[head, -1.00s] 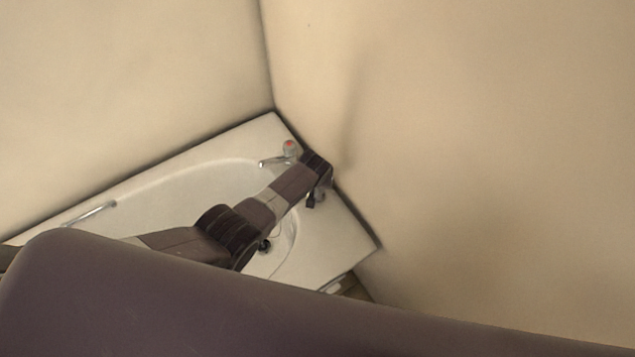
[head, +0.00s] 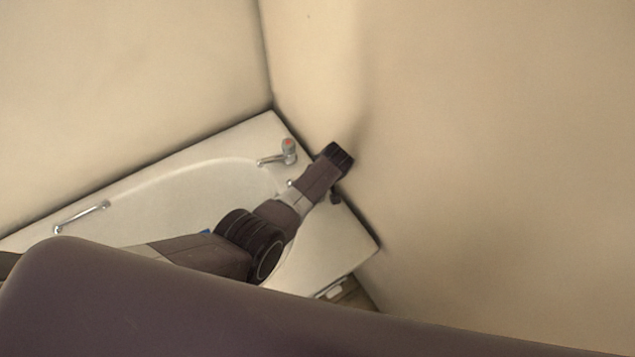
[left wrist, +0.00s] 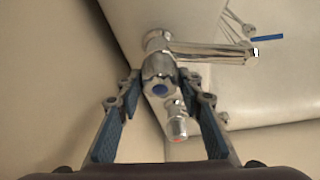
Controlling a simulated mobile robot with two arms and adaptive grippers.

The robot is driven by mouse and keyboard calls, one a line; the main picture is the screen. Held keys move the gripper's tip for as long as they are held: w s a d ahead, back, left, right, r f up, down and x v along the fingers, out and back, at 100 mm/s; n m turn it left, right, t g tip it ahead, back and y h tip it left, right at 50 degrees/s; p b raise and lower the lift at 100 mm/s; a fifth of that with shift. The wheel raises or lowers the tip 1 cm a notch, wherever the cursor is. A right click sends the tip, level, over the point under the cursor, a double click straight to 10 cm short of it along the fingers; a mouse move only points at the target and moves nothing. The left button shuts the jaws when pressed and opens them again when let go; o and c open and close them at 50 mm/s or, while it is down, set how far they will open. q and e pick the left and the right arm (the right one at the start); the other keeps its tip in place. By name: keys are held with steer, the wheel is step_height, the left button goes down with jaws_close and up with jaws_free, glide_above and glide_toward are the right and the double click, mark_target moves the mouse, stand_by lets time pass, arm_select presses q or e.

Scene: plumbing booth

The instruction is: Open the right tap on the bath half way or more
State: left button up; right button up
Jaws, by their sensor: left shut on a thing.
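The right tap (left wrist: 158,70) is chrome with a blue-marked handle and a long spout, seen in the left wrist view. My left gripper (left wrist: 160,84) has its blue-padded fingers on both sides of that handle and is shut on it. In the head view my left arm covers this tap and most of the gripper. The other tap, with a red mark, stands on the bath rim (head: 288,150) to the left of my wrist; it also shows beyond the blue-marked handle in the left wrist view (left wrist: 177,128). My right gripper is not in view.
The white bath (head: 190,185) sits in the corner between two beige walls. The right wall (head: 450,150) is close beside my left wrist. A chrome grab rail (head: 82,217) is on the bath's left side. A blue strip (left wrist: 266,37) shows at the right in the left wrist view.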

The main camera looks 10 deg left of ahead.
arm_select(q)
steer(key=o, duration=1.2)
steer(key=shift+c, duration=0.2)
